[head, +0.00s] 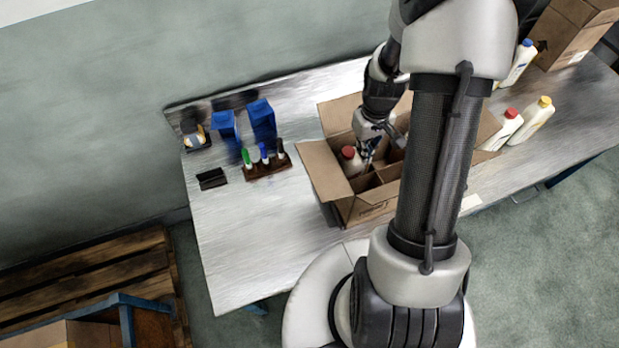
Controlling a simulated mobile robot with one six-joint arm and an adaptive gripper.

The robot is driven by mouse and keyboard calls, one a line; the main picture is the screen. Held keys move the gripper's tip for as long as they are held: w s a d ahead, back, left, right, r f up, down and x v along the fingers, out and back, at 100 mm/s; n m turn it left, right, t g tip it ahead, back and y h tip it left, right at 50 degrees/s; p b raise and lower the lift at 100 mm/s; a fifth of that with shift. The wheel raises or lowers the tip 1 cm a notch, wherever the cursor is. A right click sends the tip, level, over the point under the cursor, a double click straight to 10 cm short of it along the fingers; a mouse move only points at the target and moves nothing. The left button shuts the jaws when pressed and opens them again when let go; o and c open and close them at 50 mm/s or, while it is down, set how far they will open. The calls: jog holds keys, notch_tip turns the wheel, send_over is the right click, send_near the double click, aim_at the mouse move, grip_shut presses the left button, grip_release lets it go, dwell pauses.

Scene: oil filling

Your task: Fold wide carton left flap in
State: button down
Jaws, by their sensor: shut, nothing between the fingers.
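The wide cardboard carton (358,210) stands open on the metal workbench. Its left flap (323,171) is folded outward to the left. The back flap (341,113) stands open, and part of the right flap (487,128) shows past my arm. A red-capped bottle (350,160) sits in a left compartment, between cardboard dividers. My gripper (368,153) is shut and empty, pointing down over the carton's opening, just right of the bottle and right of the left flap. My arm hides much of the carton's right side.
A marker rack (267,163), blue bins (262,122) and a black object (211,179) stand left of the carton. White bottles with red (503,130) and yellow (533,120) caps stand at right, before another carton (573,34). The bench's front left (245,250) is clear.

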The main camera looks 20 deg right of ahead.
notch_tip(320, 180, down, 4)
jog(key=b, duration=0.2)
jog(key=shift+r+b, duration=0.15)
jog(key=shift+b, duration=0.25)
dwell(0.4)
notch_tip(320, 180, up, 11)
jog(key=p, duration=0.7)
jog(key=shift+p, duration=0.35)
